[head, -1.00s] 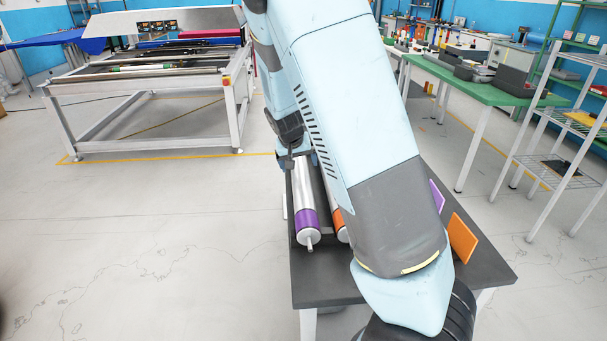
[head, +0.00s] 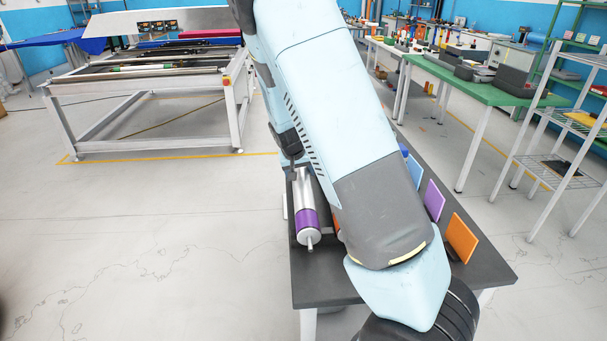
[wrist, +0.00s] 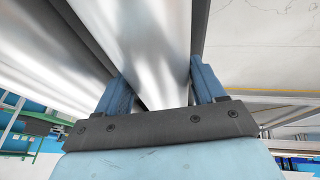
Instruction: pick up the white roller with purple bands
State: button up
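The white roller with purple bands (head: 306,190) lies lengthwise along the left side of the dark table (head: 325,290). Its purple near end and thin metal shaft show in the head view; its far end is hidden by my arm. In the wrist view a silvery-white roller surface (wrist: 150,35) runs between the two blue fingers of my gripper (wrist: 162,80). The fingers stand apart on either side of it, with a dark gap beside the left finger. No firm grip shows. In the head view my gripper is mostly hidden behind my arm at the roller's far part.
A roller with an orange band (head: 337,222) lies just right of it, mostly behind my arm. Blue, purple (head: 434,200) and orange (head: 462,238) panels stand upright along the table's right side. A green table (head: 480,85) and a wire shelf are farther right.

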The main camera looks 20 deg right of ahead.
jog(key=c, duration=1.2)
jog(key=shift+r, duration=0.5)
notch_tip(320, 180, up, 2)
jog(key=shift+r, duration=0.25)
jog(key=s+d+r, duration=0.2)
jog(key=d+r, duration=0.1)
jog(key=d, duration=0.1)
jog(key=s+d+r, duration=0.2)
jog(key=d+r, duration=0.1)
jog(key=d, duration=0.1)
jog(key=s+d+r, duration=0.2)
jog(key=d+r, duration=0.1)
jog(key=d, duration=0.1)
jog(key=shift+s+d+r, duration=0.2)
jog(key=shift+s+r, duration=0.1)
